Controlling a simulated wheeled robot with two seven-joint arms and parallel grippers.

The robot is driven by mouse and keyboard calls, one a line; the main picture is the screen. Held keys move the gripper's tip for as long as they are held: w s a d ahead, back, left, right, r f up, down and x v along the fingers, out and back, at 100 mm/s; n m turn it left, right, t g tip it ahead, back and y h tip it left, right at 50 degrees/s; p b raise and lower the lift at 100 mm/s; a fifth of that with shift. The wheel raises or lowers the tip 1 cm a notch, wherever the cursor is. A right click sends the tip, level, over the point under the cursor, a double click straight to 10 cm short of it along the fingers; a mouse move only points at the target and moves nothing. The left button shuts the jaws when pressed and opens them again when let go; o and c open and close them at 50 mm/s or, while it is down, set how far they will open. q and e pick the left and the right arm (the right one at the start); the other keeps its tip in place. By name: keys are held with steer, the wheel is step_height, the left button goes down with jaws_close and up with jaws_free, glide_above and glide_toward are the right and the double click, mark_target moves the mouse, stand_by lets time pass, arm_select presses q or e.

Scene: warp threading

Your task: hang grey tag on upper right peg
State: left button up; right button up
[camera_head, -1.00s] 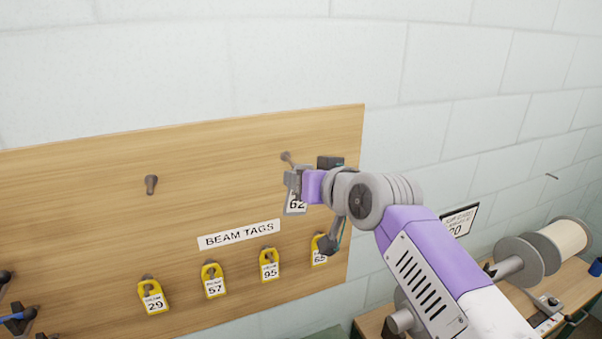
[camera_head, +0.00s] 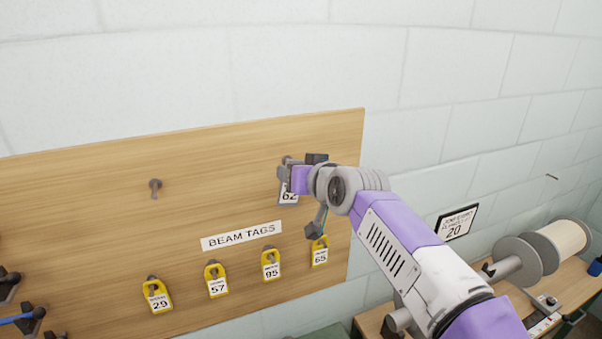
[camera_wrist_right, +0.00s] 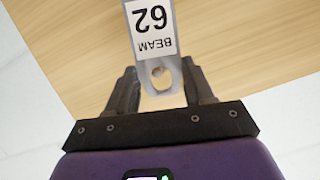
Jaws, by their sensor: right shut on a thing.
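The grey tag (camera_head: 289,193), marked 62, is in my right gripper (camera_head: 287,174) in front of the upper right of the wooden board. In the right wrist view the tag (camera_wrist_right: 151,38) appears upside down, its holed end between the fingers of my right gripper (camera_wrist_right: 163,88). The upper right peg (camera_head: 287,159) shows just above the gripper, mostly covered by it. Whether the peg is through the tag's hole cannot be told. My left gripper is not in view.
The wooden board (camera_head: 100,220) also holds an upper left peg (camera_head: 155,187), a BEAM TAGS label (camera_head: 238,236) and a lower row of yellow tags, including 95 (camera_head: 271,264) and 65 (camera_head: 320,251). A spool (camera_head: 560,240) stands at the right.

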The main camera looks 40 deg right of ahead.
steer(key=shift+w+d+p, duration=0.2)
steer(key=shift+w+p, duration=0.15)
steer(key=shift+w, duration=0.3)
steer(key=shift+w+d+p, duration=0.2)
steer(key=shift+w+p, duration=0.15)
steer(key=shift+w, duration=0.25)
steer(key=shift+w+d+f, duration=0.2)
steer(key=shift+w+f, duration=0.45)
steer(key=o, duration=1.1)
steer(key=shift+s+a+r+b, duration=0.15)
steer(key=shift+s+b, duration=0.25)
steer(key=shift+s, duration=0.1)
steer(key=b+v, duration=0.1)
steer(key=v, duration=0.5)
steer(key=shift+s, duration=0.25)
